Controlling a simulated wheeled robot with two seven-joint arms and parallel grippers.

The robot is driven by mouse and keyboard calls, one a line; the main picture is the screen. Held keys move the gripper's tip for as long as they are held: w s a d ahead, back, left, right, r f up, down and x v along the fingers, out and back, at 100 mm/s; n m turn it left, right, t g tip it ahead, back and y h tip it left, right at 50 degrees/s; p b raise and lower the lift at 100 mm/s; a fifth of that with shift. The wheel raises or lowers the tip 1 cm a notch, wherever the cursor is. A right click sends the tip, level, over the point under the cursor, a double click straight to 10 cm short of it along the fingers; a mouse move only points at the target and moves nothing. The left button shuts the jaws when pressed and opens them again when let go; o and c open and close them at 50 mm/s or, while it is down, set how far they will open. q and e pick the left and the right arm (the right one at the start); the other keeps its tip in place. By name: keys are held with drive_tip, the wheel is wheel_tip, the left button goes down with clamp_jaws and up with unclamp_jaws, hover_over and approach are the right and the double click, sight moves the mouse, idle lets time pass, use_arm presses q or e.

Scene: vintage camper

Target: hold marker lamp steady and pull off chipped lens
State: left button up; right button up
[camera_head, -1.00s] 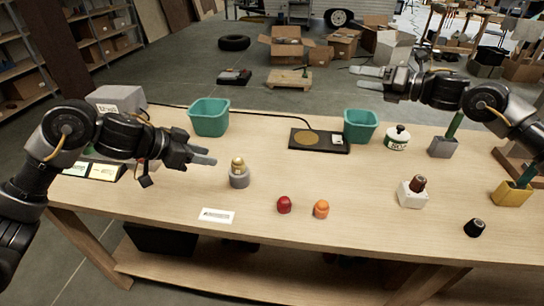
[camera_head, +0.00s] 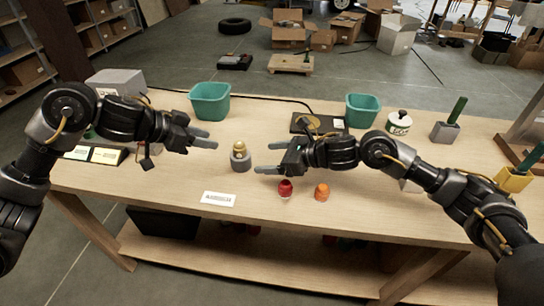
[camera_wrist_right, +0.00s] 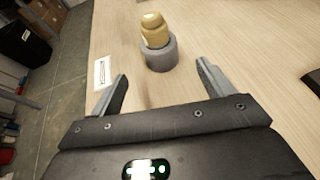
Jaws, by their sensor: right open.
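The marker lamp is a grey round base (camera_head: 241,164) with a dull yellow, knobbed lens (camera_head: 239,149) on top, standing upright on the table. It also shows in the right wrist view, with its lens (camera_wrist_right: 153,29) on its base (camera_wrist_right: 160,54), just beyond the fingers. Chips on the lens are too small to make out. My left gripper (camera_head: 208,139) is open and empty, up and left of the lamp. My right gripper (camera_head: 267,158) is open and empty, to the right of the lamp, fingers pointing towards it; neither touches it.
A red lens (camera_head: 285,188) and an orange lens (camera_head: 321,192) sit below my right gripper. A white label card (camera_head: 218,199) lies near the front edge. Teal bins (camera_head: 210,101) (camera_head: 362,110) and a dark pad (camera_head: 303,124) stand behind. My right arm covers much of the table's right side.

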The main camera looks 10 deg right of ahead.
sight(240, 159)
drive_tip(key=x, duration=1)
drive_tip(key=shift+w+a, duration=0.2)
drive_tip(key=shift+w, duration=0.05)
